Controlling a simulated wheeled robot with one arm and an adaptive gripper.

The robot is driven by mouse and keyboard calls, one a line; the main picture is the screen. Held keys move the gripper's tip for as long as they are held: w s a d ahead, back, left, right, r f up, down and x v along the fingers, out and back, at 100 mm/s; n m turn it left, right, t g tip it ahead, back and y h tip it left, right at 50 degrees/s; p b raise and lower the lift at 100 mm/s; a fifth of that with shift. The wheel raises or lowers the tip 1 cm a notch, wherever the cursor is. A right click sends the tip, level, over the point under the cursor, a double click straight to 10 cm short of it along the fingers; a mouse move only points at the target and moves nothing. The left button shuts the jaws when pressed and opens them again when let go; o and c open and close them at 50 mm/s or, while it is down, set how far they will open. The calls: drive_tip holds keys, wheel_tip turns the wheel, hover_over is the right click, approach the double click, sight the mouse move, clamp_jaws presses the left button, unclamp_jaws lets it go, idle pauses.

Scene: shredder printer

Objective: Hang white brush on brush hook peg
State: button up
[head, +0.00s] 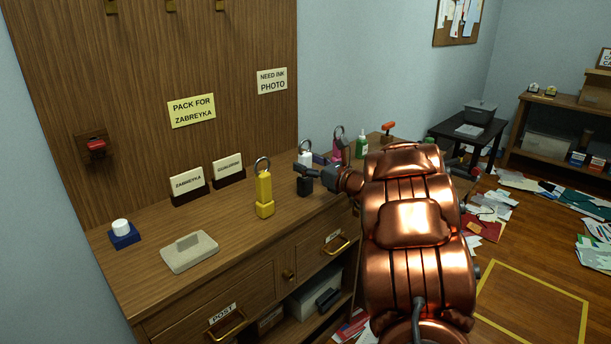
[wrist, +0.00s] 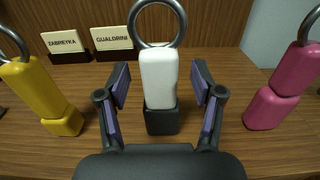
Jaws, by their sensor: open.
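The white brush (wrist: 158,75) stands upright on the desk, with a metal ring on top and a dark base below. In the head view the white brush (head: 305,158) is partly hidden by my gripper. My gripper (wrist: 160,88) is open, with one finger on each side of the brush and visible gaps to it. In the head view my gripper (head: 308,176) is at the brush's front. Brass hooks (head: 170,5) are at the top of the wooden back panel, cut by the picture edge; I cannot tell which is the brush hook peg.
A yellow brush (wrist: 45,95) stands to the left and a pink brush (wrist: 285,90) to the right. Two name cards (head: 187,183) stand behind. A grey block (head: 189,252) and a blue-and-white item (head: 122,233) lie further left. Papers litter the floor.

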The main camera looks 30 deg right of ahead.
sight(305, 153)
drive_tip(key=shift+x, duration=0.8)
drive_tip(key=shift+c, duration=0.2)
clamp_jaws()
drive_tip(key=shift+r, duration=1.65)
drive_tip(key=shift+s+r, duration=0.15)
drive_tip(key=shift+r, duration=0.05)
drive_tip(key=s+a+r, duration=0.1)
drive_tip(key=s+a, duration=0.7)
drive_tip(key=s, duration=0.5)
drive_tip(key=shift+a+r, duration=0.2)
